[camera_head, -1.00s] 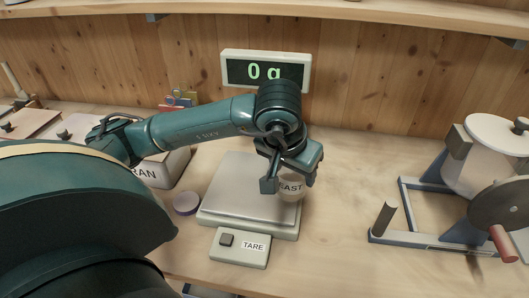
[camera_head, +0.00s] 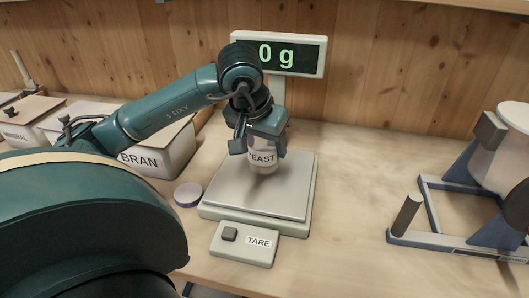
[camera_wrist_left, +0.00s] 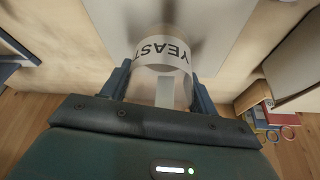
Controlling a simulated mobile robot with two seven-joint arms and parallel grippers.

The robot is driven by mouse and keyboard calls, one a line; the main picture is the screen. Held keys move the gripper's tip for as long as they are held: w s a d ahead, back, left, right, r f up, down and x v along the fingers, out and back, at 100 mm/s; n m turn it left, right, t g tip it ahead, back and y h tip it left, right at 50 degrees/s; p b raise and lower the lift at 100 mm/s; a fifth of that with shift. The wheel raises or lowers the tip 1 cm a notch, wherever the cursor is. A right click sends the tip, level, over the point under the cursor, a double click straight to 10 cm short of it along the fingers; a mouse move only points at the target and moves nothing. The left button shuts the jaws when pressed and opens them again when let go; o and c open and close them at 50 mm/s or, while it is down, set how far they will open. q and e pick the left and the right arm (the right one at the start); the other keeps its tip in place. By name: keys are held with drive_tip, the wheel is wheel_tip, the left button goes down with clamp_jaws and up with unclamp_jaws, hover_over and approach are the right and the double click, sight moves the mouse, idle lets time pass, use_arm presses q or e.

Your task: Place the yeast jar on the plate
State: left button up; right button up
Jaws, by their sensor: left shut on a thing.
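The yeast jar (camera_head: 262,160) is a small pale jar with a white YEAST label. My left gripper (camera_head: 257,145) is shut on it and holds it upright over the middle of the plate (camera_head: 290,190), the flat grey top of the scale. Whether the jar's base touches the plate or hangs just above it I cannot tell. In the left wrist view the jar (camera_wrist_left: 160,68) sits between the two fingers, with the plate (camera_wrist_left: 215,30) behind it. The scale display (camera_head: 277,54) reads 0 g. My right gripper is not in view.
A TARE button box (camera_head: 244,243) stands in front of the scale. A purple round lid (camera_head: 188,194) lies left of the plate. A BRAN bin (camera_head: 160,150) is at the left. A mixer with a blue frame (camera_head: 465,215) stands at the right. The bench between scale and mixer is clear.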

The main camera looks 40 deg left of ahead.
use_arm(q)
drive_tip(key=shift+f, duration=1.05)
drive_tip(key=shift+f, duration=0.15)
drive_tip(key=o, duration=1)
